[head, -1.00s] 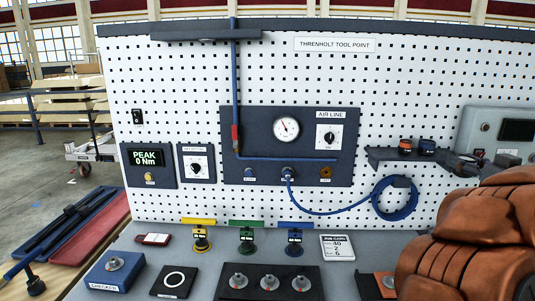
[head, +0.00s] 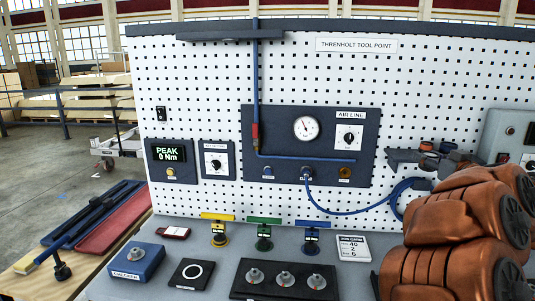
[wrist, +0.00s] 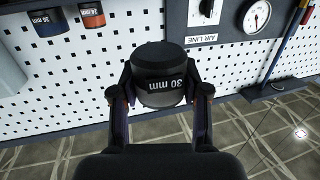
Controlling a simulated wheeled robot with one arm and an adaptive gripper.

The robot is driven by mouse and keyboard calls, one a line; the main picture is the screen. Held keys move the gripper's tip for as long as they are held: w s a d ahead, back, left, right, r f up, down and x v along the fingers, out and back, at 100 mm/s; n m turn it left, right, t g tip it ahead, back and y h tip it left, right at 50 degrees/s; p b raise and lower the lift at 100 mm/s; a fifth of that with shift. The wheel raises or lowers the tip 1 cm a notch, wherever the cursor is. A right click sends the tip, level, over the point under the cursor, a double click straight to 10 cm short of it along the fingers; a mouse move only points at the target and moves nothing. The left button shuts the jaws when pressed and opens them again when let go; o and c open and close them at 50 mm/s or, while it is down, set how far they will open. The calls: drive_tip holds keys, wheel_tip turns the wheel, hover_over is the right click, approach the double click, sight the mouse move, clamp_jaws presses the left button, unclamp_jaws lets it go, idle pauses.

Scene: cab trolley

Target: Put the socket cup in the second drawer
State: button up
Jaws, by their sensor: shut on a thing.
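The socket cup (wrist: 160,88) is a dark grey cup with a white "30 mm" label, which appears upside down in the wrist view. My gripper (wrist: 159,92) is shut on it, one finger against each side. The cup is held up in front of the white pegboard, clear of the floor seen below it. In the head view my arm covers the right side, and I cannot clearly make out the cup there. No drawer shows in either view.
Two other cups, one blue-banded (wrist: 47,20) and one orange-banded (wrist: 91,13), are on the pegboard shelf. The bench holds a checker block (head: 137,261), a black pad with a ring (head: 191,274), a three-post rack (head: 285,280) and a job card (head: 353,248). A blue hose (head: 345,211) loops near my arm.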

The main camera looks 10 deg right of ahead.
drive_tip(key=w+a+f+y, duration=0.1)
drive_tip(key=w+a+f, duration=0.5)
drive_tip(key=w+a, duration=0.55)
drive_tip(key=w+a+f, duration=0.5)
drive_tip(key=w+a, duration=0.3)
drive_tip(key=a, duration=0.7)
drive_tip(key=a+f+n, duration=0.1)
drive_tip(key=a+f, duration=0.5)
drive_tip(key=a, duration=0.5)
drive_tip(key=shift+w+a+y, duration=0.15)
drive_tip(key=shift+y, duration=0.15)
drive_tip(key=shift+a, duration=0.1)
